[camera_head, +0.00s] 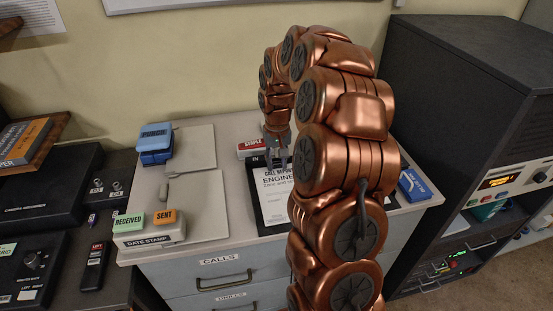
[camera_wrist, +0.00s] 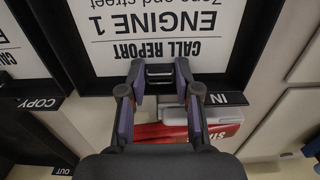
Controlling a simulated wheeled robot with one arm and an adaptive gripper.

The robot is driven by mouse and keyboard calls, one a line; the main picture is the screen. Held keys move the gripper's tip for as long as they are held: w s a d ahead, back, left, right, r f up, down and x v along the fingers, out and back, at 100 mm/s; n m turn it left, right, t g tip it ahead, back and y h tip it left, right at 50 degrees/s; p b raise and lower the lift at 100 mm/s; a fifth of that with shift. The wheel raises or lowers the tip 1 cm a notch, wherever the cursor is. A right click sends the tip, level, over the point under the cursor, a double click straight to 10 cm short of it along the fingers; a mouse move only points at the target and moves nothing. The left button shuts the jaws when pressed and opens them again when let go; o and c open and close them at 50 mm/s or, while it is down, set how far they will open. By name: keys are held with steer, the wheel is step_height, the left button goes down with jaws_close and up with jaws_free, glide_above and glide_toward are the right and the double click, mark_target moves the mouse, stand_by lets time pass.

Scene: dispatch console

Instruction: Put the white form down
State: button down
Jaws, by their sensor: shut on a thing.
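The white form (camera_head: 272,200), printed "CALL REPORT ENGINE 1", is in or just over the black tray (camera_head: 254,196) on the console top. In the wrist view the form (camera_wrist: 150,50) lies within the rim of the tray (camera_wrist: 253,45), whose label reads IN. My gripper (camera_wrist: 159,73) is at the form's header edge, its fingers shut on a small dark clip-like piece there. In the head view my gripper (camera_head: 277,157) points down at this edge. My arm hides the form's right part. I cannot tell whether the form touches the tray floor.
A red and white stapler (camera_head: 251,148) stands close beside my gripper. A blue punch (camera_head: 155,143) and a date stamp (camera_head: 150,236) stand to the left. A second tray, labelled COPY (camera_wrist: 40,103), holds another sheet. A dark cabinet (camera_head: 460,90) stands at the right.

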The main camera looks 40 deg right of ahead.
steer(key=shift+f, duration=0.15)
steer(key=c, duration=0.8)
jaws_free()
